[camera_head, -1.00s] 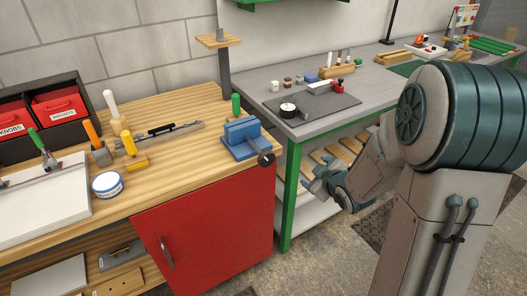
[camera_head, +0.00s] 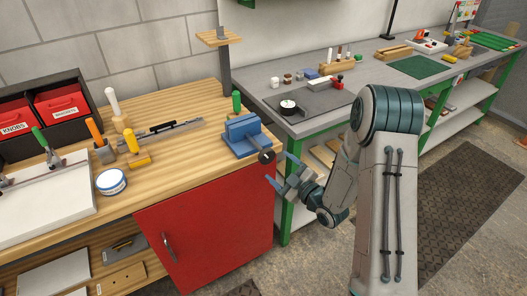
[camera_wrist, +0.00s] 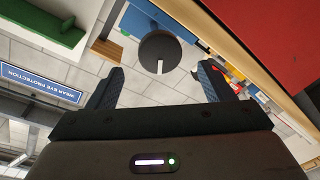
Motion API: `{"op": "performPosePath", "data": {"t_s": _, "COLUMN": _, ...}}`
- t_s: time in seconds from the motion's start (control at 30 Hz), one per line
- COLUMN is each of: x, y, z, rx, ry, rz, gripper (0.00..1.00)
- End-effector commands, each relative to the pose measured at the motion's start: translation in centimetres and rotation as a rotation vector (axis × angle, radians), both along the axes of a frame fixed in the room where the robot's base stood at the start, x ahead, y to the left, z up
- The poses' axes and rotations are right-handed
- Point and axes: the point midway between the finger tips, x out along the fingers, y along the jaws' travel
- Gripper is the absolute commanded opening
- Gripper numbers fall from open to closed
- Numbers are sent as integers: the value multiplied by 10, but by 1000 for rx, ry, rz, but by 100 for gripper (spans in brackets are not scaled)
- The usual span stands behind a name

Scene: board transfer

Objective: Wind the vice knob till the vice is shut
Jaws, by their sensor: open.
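The blue vice (camera_head: 242,137) sits at the right front corner of the wooden bench. Its dark round knob (camera_head: 267,156) sticks out past the bench edge on the vice's right side. In the wrist view the knob (camera_wrist: 160,53) shows as a dark disc with a pale mark, ahead of my fingertips and roughly between them. The gap between the vice jaws is too small to judge. My gripper (camera_head: 279,170) is open and empty, just below and right of the knob in the head view. Its two fingers (camera_wrist: 161,78) are spread wide in the wrist view and appear apart from the knob.
The red cabinet front (camera_head: 205,222) lies below the vice. A green screwdriver handle (camera_head: 237,102) stands behind it. The grey bench (camera_head: 310,128) with green legs is to the right.

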Motion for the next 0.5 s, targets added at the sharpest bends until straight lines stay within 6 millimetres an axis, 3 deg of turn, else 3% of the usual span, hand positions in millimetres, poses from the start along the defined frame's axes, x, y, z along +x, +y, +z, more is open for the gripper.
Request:
{"op": "performPosePath", "data": {"t_s": 0.2, "x": 36, "y": 33, "z": 3, "rx": 0, "ry": 0, "rz": 3, "gripper": 75}}
{"op": "performPosePath", "data": {"t_s": 0.5, "x": 64, "y": 57, "z": 1, "rx": 0, "ry": 0, "rz": 1, "gripper": 75}}
